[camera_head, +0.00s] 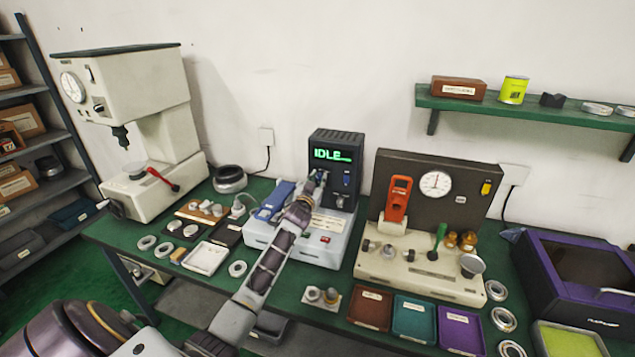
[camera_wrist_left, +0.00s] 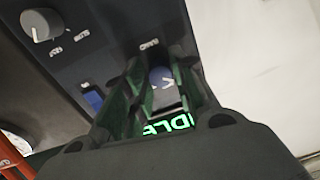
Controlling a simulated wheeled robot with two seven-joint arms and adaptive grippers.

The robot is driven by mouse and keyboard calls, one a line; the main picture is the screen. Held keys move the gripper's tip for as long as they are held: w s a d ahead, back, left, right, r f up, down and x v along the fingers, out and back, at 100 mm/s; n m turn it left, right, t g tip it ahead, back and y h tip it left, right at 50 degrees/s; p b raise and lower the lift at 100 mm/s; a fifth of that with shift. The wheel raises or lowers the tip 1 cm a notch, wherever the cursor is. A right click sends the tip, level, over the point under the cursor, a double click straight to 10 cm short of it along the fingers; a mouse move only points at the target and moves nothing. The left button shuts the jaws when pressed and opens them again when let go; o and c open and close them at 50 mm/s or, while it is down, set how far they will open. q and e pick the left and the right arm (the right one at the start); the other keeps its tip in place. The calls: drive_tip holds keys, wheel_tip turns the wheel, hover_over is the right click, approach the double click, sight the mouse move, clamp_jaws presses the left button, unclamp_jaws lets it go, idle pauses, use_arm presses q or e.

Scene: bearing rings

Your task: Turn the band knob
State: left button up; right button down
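The dark grey tester (camera_head: 337,150) with the green "IDLE" display (camera_head: 332,155) stands at the back middle of the bench. My left gripper (camera_head: 319,183) is at its front panel, and the arm and gripper hide part of the panel. In the left wrist view the picture is upside down. There the band knob (camera_wrist_left: 162,77), round and blue-grey with a light pointer mark, lies between the fingertips of my left gripper (camera_wrist_left: 158,70). The fingers are apart on either side of it; contact is not clear. My right gripper is not in view.
A second, grey knob (camera_wrist_left: 41,25) with labels sits on the same panel, near a blue part (camera_wrist_left: 93,98). Right of the tester stands a gauge panel (camera_head: 436,184) with an orange handle (camera_head: 397,198). A cream press (camera_head: 140,120) stands at the left. Rings and trays crowd the bench front.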

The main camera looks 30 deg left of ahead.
use_arm(q)
clamp_jaws()
drive_tip(key=shift+m, duration=0.3)
drive_tip(key=m, duration=0.8)
drive_tip(key=shift+m, duration=0.4)
drive_tip(key=m, duration=0.5)
drive_tip(key=shift+m+h+p, duration=0.3)
drive_tip(key=shift+p, duration=0.05)
drive_tip(key=m, duration=0.5)
drive_tip(key=shift+t+p, duration=0.3)
drive_tip(key=shift+f+m, duration=0.1)
drive_tip(key=shift+m, duration=0.2)
